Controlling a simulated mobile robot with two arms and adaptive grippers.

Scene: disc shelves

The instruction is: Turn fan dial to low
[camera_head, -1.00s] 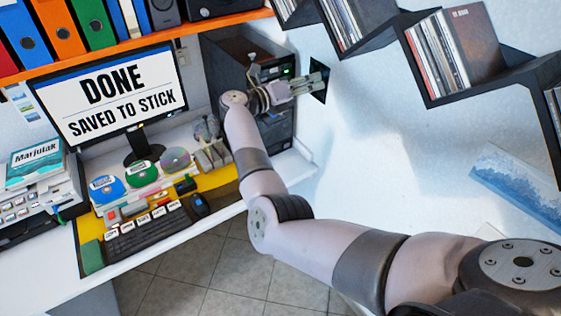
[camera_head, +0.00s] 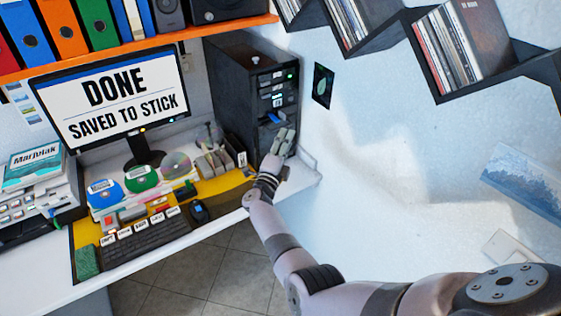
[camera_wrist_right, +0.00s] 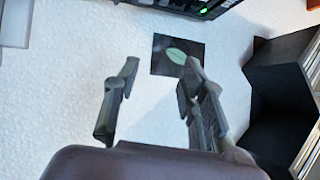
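A black computer tower (camera_head: 232,88) stands on the desk against the wall. Its front has stacked panels with small green lights and a blue piece low down. I cannot make out a fan dial on it at this size. My right gripper (camera_head: 284,140) is in front of the tower's lower front. In the right wrist view the gripper (camera_wrist_right: 160,68) is open, with nothing between its fingers. The tower's edge with a green light (camera_wrist_right: 203,11) shows at the top there. My left gripper is not in view.
The white desk (camera_head: 30,275) holds a monitor (camera_head: 112,92) reading "DONE SAVED TO STICK", a keyboard (camera_head: 145,242) and several discs. A dark card with a green leaf shape (camera_head: 322,86) is on the wall. Black disc shelves (camera_head: 492,75) hang at the upper right.

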